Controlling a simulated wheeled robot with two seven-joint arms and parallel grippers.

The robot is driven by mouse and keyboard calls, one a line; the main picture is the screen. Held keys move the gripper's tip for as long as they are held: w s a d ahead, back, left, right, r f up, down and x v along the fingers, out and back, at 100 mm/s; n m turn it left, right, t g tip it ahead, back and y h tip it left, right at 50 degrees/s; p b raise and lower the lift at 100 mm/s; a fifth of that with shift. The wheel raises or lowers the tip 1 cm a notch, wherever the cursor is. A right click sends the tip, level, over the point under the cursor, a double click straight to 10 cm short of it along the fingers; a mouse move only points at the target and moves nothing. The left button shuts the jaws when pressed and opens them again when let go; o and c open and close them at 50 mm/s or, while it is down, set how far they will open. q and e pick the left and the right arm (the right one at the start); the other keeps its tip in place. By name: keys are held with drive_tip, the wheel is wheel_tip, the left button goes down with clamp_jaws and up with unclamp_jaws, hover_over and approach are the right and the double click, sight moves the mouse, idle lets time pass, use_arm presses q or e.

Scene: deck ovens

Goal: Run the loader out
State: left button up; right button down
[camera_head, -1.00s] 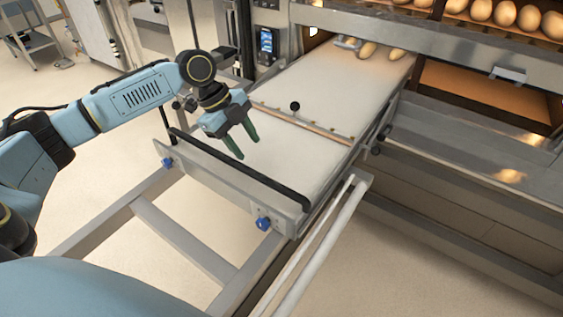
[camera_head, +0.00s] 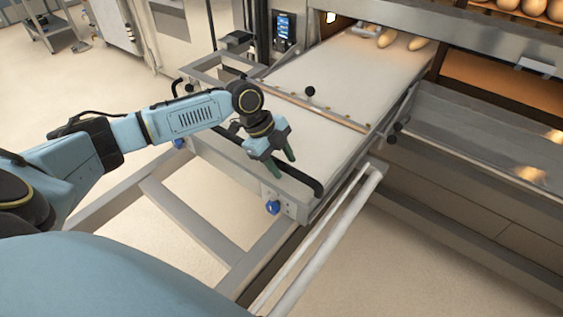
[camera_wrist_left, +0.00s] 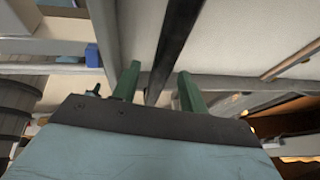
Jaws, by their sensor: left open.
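The loader (camera_head: 350,80) is a long frame with a pale belt, and its far end reaches into the open oven mouth. A black handle bar (camera_head: 304,181) runs along the loader's near end. My left gripper (camera_head: 281,167) is open with green fingers pointing down at this bar, hiding part of it. In the left wrist view the black bar (camera_wrist_left: 172,45) shows between the two spread fingers (camera_wrist_left: 155,85); I cannot tell whether they touch it. My right gripper is not in view.
Pale loaves (camera_head: 403,41) lie at the belt's far end by the oven mouth. More loaves (camera_head: 520,8) sit in the upper deck. A pale rail (camera_head: 325,235) runs along the loader's right side. Open floor (camera_head: 390,260) lies at the lower right.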

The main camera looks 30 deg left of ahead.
use_arm(q)
drive_tip(key=shift+c, duration=0.2)
clamp_jaws()
idle(0.3)
